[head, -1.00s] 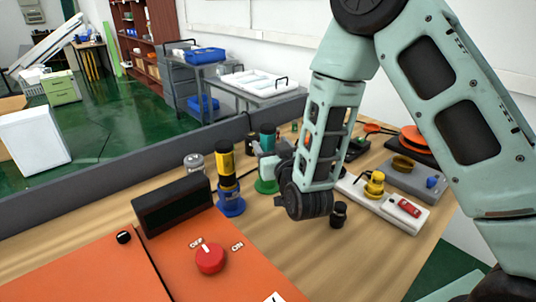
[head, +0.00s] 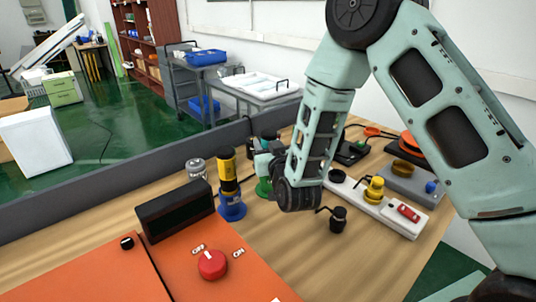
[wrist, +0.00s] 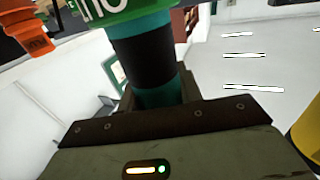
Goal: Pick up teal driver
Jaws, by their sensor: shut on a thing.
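The teal driver (head: 268,134) stands upright behind my gripper in the head view, mostly hidden. My gripper (head: 262,160) is shut on it. In the wrist view the driver's handle (wrist: 145,55) shows a wide black band between teal parts, running down into my gripper (wrist: 155,98). A green holder (head: 264,188) is at the driver's lower end; it also fills the top of the wrist view (wrist: 115,10) with white lettering. I cannot tell whether the driver still sits fully in it.
A yellow-and-black driver (head: 228,172) stands in a blue holder (head: 231,207) just left. A dark display box (head: 175,210) is in front. A small black knob-like thing (head: 338,219) and a white power strip (head: 405,219) lie right. The front right wood is clear.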

